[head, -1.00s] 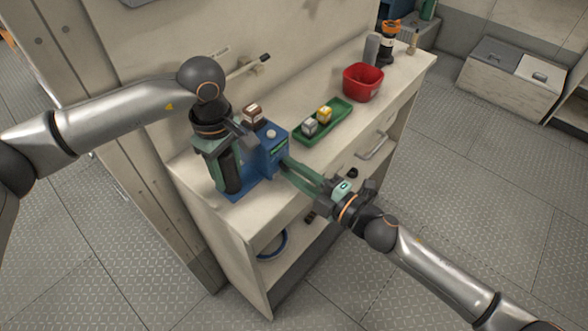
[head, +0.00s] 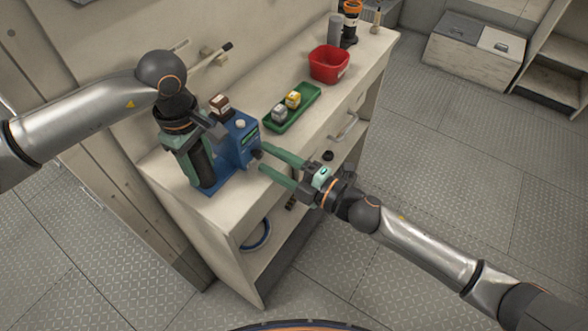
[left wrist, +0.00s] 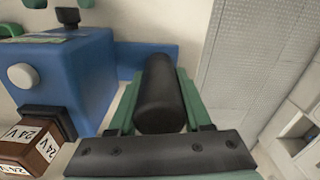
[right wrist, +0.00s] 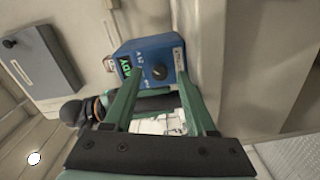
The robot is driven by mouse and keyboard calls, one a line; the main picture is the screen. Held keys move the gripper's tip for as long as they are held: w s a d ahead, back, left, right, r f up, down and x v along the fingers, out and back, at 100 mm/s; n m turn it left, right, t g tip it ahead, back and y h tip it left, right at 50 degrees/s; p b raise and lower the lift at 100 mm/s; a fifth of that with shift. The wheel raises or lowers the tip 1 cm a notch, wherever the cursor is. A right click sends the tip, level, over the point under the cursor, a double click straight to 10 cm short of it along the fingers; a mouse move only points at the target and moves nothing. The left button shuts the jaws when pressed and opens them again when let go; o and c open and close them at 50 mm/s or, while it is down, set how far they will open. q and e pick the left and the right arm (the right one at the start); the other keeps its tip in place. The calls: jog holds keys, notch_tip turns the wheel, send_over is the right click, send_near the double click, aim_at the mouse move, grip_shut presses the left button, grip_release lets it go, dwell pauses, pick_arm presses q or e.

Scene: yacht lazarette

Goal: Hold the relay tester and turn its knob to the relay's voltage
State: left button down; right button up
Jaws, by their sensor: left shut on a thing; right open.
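The blue relay tester (head: 240,130) stands on the bench top. My left gripper (head: 203,160) is shut on its black handle, which the left wrist view also shows (left wrist: 160,95). A brown relay (head: 219,104) sits on top; in the left wrist view its labels read 24 V (left wrist: 38,137). The right wrist view shows the tester's dark knob (right wrist: 159,72) beside a lit green display (right wrist: 124,66), whose characters I cannot read surely. My right gripper (head: 262,158) is open, its fingers on either side of the knob; contact is not visible.
A green tray (head: 300,112) with a grey relay (head: 279,113) and a yellow relay (head: 293,99) lies farther along the bench. Beyond it stand a red bin (head: 329,66), a grey cylinder and an orange-black container. A lever sticks out of the wall behind.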

jog(key=v, duration=1.1)
pick_arm(q)
jog(key=shift+c, duration=1.3)
grip_release()
